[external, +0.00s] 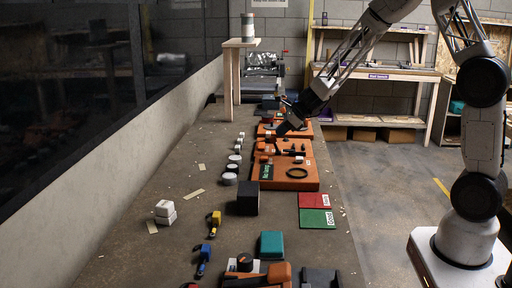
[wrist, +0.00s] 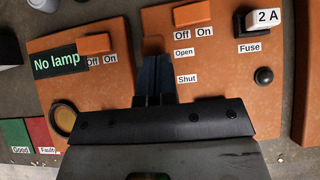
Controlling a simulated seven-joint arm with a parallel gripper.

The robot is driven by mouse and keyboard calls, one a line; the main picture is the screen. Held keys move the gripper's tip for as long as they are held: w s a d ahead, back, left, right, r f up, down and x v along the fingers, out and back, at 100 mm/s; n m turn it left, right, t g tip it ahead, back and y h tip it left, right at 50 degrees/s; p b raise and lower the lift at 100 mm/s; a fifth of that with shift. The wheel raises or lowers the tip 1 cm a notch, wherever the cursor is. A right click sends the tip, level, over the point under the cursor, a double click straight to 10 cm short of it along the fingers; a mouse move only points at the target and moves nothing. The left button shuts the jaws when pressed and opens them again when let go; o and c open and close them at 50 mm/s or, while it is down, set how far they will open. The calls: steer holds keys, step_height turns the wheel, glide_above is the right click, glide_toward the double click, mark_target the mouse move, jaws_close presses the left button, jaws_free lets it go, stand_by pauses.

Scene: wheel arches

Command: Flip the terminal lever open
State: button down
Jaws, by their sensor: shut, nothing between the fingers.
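In the wrist view my gripper (wrist: 154,60) is shut and empty, its dark fingertips together over an orange panel (wrist: 220,85). The tips point at a brownish-orange piece (wrist: 155,45), perhaps the terminal lever, beside the label "Open" (wrist: 183,52). The label "Shut" (wrist: 187,79) is lower, right of the fingers. The fingers hide much of this spot, so I cannot tell the lever's position or whether they touch it. In the external view my gripper (external: 283,128) is low over the row of orange panels, and the lever cannot be made out.
The same panel carries an Off/On switch, a fuse (wrist: 251,22) marked 2 A and a black knob (wrist: 264,75). A neighbouring panel (wrist: 100,85) has a "No lamp" display (wrist: 57,62). Green and red pads (external: 316,210), a black block (external: 248,198) and several round pieces stand nearby.

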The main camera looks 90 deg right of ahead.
steer(key=shift+r, duration=0.25)
steer(key=shift+r, duration=0.5)
steer(key=shift+s+r, duration=0.1)
steer(key=shift+s, duration=0.05)
stand_by(0.3)
steer(key=w+r+v, duration=0.1)
steer(key=v, duration=1.1)
steer(key=shift+r, duration=0.5)
